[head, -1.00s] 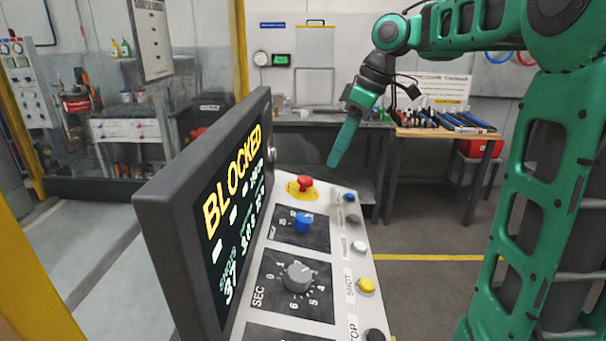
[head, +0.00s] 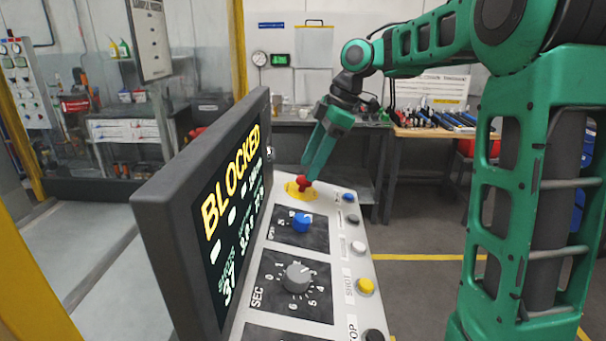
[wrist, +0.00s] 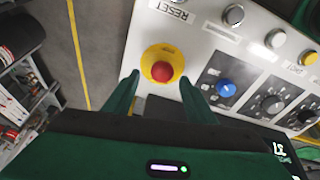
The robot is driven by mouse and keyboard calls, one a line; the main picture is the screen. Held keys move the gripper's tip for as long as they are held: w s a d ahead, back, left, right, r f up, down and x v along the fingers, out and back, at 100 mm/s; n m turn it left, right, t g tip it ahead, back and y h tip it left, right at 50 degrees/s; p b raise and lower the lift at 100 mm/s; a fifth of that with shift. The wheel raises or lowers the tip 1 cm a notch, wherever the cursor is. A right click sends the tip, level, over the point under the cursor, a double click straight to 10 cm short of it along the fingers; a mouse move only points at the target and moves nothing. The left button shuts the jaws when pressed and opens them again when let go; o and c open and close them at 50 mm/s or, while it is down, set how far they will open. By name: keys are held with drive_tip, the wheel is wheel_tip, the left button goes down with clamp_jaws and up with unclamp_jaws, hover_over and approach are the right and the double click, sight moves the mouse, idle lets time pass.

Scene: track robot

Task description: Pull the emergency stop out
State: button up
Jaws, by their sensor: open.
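The emergency stop is a red mushroom button (head: 303,183) on a yellow round base (head: 300,193), at the far end of the sloped grey control panel (head: 341,262). It also shows in the wrist view as a red button (wrist: 162,72). My gripper (head: 309,176) points down at the button, its green fingertips just above or at it in the head view. In the wrist view the two fingers (wrist: 160,80) are apart, one on each side of the button's lower edge. Whether they touch it I cannot tell.
A dark screen (head: 225,200) reading BLOCKED stands along the panel's left side. A blue knob (head: 302,222), a grey dial (head: 298,277) and several push buttons, including a yellow one (head: 365,286), sit nearby.

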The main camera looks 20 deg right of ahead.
drive_tip(key=shift+x, duration=1.6)
clamp_jaws()
drive_tip(key=shift+v, duration=0.85)
drive_tip(key=shift+w+r, duration=0.1)
drive_tip(key=shift+w, duration=0.05)
unclamp_jaws()
drive_tip(key=shift+a, duration=0.1)
